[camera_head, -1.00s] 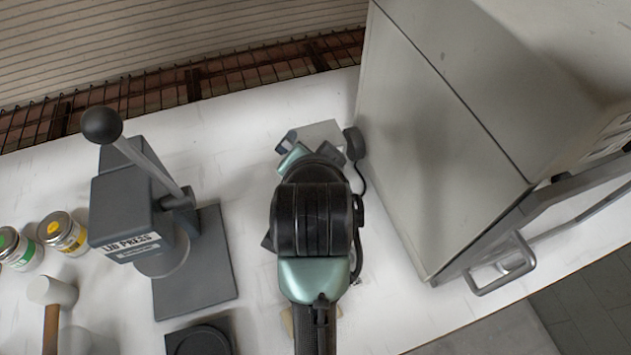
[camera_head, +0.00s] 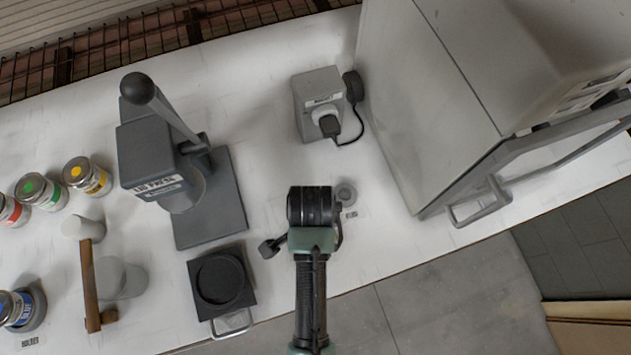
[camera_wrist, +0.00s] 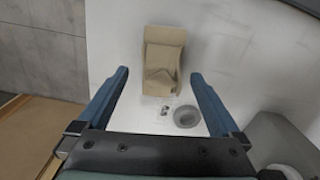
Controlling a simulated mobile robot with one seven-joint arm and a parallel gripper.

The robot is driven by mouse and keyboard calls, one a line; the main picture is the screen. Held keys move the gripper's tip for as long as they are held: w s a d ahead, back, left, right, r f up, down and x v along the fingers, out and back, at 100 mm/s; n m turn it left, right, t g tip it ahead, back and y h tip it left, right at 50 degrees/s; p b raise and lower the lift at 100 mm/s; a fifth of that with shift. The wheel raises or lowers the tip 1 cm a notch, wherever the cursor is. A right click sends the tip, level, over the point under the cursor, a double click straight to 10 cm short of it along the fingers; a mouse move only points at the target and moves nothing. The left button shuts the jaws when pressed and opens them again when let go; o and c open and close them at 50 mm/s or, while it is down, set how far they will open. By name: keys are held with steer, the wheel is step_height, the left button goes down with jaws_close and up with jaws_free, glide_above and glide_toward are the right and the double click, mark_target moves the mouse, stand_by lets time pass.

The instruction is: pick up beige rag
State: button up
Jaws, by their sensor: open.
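The beige rag (camera_wrist: 163,58) lies folded on the white table and shows in the wrist view, ahead of and between my fingers. My gripper (camera_wrist: 160,75) is open and empty, with its two blue fingers apart on either side of the rag's near end. The wrist view does not show clearly how far above the rag the fingers are. In the head view my arm covers the rag, and the fingertips are hidden too.
A small grey round piece (camera_head: 346,194) sits beside the rag's place. A grey boxy device (camera_head: 320,103) stands behind, and a large grey cabinet (camera_head: 430,110) is at right.

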steer(key=shift+w+d+f+p, duration=0.15)
steer(key=shift+f+p, duration=0.15)
steer(key=shift+f, duration=0.95)
steer(key=shift+w+d+f+p, duration=0.15)
steer(key=shift+f+p, duration=0.1)
steer(key=shift+f, duration=0.95)
steer(key=c, duration=1.2)
steer(key=shift+c, duration=0.2)
steer(key=shift+r, duration=0.15)
step_height(320, 180, up, 10)
steer(key=shift+f+b, duration=0.1)
steer(key=shift+b, duration=0.5)
